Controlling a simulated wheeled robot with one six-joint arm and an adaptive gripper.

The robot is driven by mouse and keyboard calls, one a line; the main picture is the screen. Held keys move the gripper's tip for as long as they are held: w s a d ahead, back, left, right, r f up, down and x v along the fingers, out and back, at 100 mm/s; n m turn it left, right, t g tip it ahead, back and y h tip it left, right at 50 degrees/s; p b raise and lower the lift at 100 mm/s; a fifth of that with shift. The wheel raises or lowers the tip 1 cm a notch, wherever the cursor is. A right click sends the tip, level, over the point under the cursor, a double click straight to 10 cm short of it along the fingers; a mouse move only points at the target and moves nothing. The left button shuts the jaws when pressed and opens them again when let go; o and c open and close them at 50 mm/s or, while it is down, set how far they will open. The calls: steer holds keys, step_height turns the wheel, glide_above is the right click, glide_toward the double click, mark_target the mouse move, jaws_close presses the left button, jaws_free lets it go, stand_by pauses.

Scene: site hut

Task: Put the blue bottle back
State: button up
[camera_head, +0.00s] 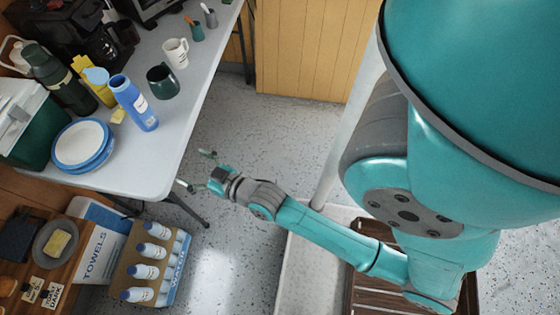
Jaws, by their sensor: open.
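The blue bottle (134,104) with a pale label stands on the grey-white table (170,148), near its right edge. It is to the right of the stacked plates and in front of the dark green mug. My gripper (197,170) is open and empty, just off the table's right edge, below and to the right of the bottle and apart from it. Its two fingers are spread and point left toward the table.
Stacked plates (80,144), a dark green mug (163,82), a white mug (176,53), a yellow bottle (97,84) and a green flask (62,82) crowd the table. A carton of several white bottles (128,270) and a towels box (100,243) sit below.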

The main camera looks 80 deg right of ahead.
steer(key=s+a+r+n+y, duration=0.1)
steer(key=s+a+r, duration=0.1)
steer(key=s, duration=0.6)
steer(key=s+a+r+n+g+y, duration=0.1)
steer(key=s+a+y, duration=0.1)
steer(key=s+a, duration=0.3)
steer(key=s+a+r+n+y, duration=0.1)
steer(key=s+a, duration=0.3)
steer(key=s, duration=0.8)
steer(key=shift+s+r, duration=0.3)
steer(key=shift+r, duration=0.5)
steer(key=shift+w+d, duration=0.1)
